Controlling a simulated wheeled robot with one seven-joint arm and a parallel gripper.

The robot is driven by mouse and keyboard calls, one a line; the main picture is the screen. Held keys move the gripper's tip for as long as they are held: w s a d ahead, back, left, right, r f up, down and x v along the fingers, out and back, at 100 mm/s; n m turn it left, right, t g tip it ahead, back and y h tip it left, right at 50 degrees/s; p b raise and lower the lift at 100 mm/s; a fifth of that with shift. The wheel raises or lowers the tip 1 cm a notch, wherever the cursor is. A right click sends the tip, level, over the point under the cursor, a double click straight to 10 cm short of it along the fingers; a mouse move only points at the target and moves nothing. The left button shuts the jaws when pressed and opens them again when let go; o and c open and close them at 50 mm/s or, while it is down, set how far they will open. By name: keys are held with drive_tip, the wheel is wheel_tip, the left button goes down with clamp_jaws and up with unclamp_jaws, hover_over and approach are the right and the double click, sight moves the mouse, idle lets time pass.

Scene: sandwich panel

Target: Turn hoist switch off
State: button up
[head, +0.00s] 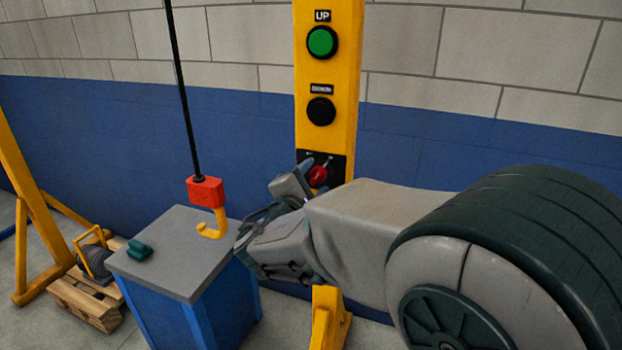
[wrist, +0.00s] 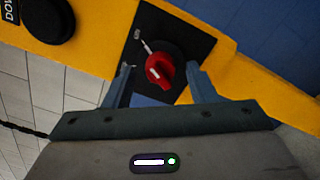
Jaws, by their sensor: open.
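The hoist switch is a red rotary knob (head: 318,176) on a black plate, low on a yellow post (head: 328,75). In the wrist view the red knob (wrist: 159,69) has a white pointer mark and sits on its black plate (wrist: 196,44). My gripper (head: 290,180) is at the post, beside the knob in the head view. In the wrist view my gripper (wrist: 158,83) is open, with one finger on each side of the knob and a gap visible. I cannot tell whether either finger touches it. The plate's small labels are too blurred to read.
Above the knob are a black DOWN button (head: 321,111) and a green UP button (head: 322,42). A red hoist block with a yellow hook (head: 207,192) hangs left, over a grey-topped blue cabinet (head: 185,245). A pallet (head: 88,300) stands on the floor at left.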

drive_tip(key=shift+w+d, duration=0.1)
drive_tip(key=shift+w, duration=0.2)
drive_tip(key=c, duration=1)
drive_tip(key=shift+n, duration=0.3)
drive_tip(key=n+p, duration=0.2)
drive_tip(key=n, duration=0.3)
drive_tip(key=shift+r+p, duration=0.2)
drive_tip(key=shift+p, duration=0.2)
drive_tip(key=n+p, duration=0.3)
drive_tip(key=n, duration=0.3)
drive_tip(key=shift+f+n+p, duration=0.1)
drive_tip(key=shift+n+p, duration=0.2)
